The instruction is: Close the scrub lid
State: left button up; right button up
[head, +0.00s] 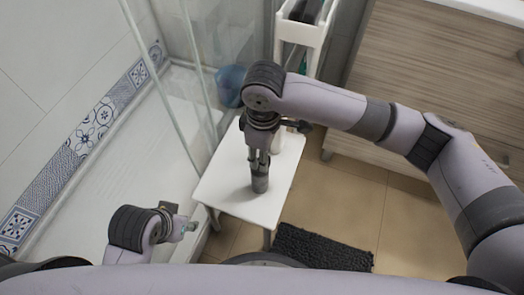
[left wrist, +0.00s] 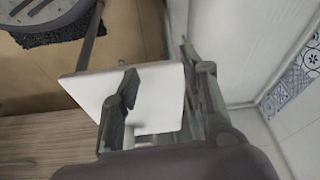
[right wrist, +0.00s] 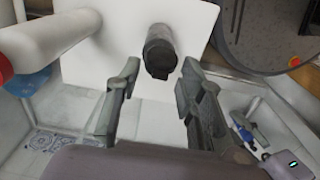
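A small dark grey cylindrical container (head: 260,184), which appears to be the scrub, stands on the white table (head: 228,196). My right gripper (head: 260,160) is just above it, pointing down. In the right wrist view the right gripper (right wrist: 159,72) is open, and the container (right wrist: 160,50) shows at the gap between its fingertips, not gripped. I cannot tell how the lid sits. My left gripper (head: 188,224) is low at the left, beside the table and away from the container. In the left wrist view it is open and empty (left wrist: 165,82).
A white bottle with a red cap (right wrist: 50,42) stands on the table near my right gripper. A blue bucket (head: 229,85) and a white cart (head: 301,30) are behind. Glass panels stand at left; a wooden cabinet (head: 430,60) and dark mat (head: 322,247) are at right.

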grip_shut()
